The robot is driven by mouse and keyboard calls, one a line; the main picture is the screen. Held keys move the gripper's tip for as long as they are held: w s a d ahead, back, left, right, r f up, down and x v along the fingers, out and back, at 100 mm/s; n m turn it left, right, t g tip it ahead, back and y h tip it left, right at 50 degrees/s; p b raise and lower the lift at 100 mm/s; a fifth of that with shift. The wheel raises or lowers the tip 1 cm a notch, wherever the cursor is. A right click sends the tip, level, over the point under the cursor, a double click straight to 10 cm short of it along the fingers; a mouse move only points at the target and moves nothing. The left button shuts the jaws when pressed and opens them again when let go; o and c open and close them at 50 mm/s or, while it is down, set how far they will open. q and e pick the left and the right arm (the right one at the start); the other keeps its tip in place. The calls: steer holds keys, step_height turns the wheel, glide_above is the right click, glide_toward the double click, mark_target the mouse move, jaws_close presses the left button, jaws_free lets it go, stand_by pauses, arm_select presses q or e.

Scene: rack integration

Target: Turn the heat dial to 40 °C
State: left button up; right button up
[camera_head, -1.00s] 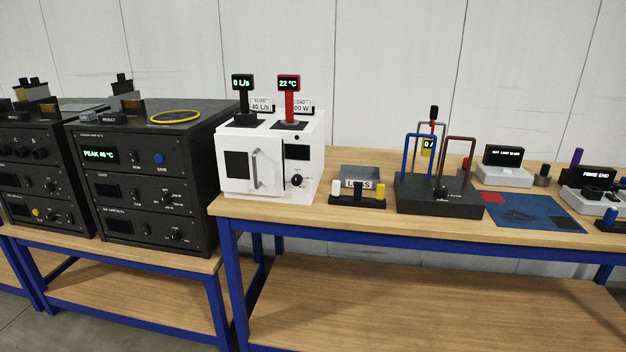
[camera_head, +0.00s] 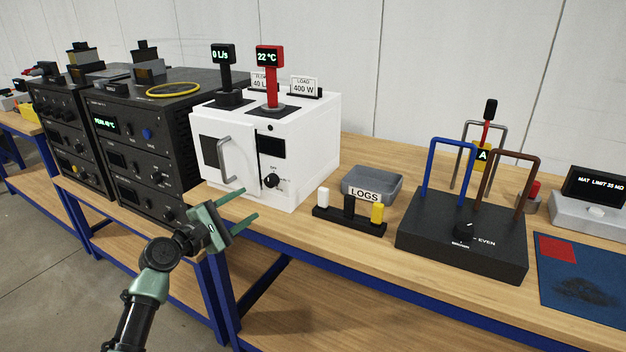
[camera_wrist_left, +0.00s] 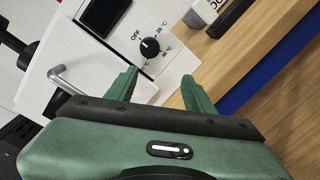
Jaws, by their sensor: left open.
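The heat dial is a black knob (camera_head: 271,181) low on the front of the white box (camera_head: 310,150). In the left wrist view the dial (camera_wrist_left: 150,47) shows beside the printed marks OFF and temperatures including 40 °C; its pointer setting is too small to tell. The red-posted display (camera_head: 269,57) on top reads 22 °C. My left gripper (camera_head: 248,207) is open and empty, below and in front of the box. In the wrist view its fingertips (camera_wrist_left: 158,75) point toward the dial, apart from it. My right gripper is not in view.
A grey door handle (camera_head: 226,160) sticks out left of the dial; it also shows in the wrist view (camera_wrist_left: 62,76). The LOGS tray (camera_head: 372,185) and a black block with pegs (camera_head: 349,222) stand to the right. The bench's front edge runs below the box.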

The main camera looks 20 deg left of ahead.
mark_target(268, 183)
arm_select(q)
steer(key=shift+h, duration=0.3)
steer(key=w+r, duration=0.1)
steer(key=w, duration=0.1)
steer(key=w+d, duration=0.1)
steer(key=w, duration=0.1)
steer(key=w+r, duration=0.1)
steer(key=w, duration=0.1)
steer(key=shift+w+d+r+p, duration=0.3)
steer(key=shift+w+d, duration=0.05)
steer(key=shift+w, duration=0.35)
steer(key=shift+w+d+f, duration=0.1)
steer(key=shift+w, duration=0.05)
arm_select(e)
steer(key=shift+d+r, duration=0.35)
arm_select(q)
jaws_close()
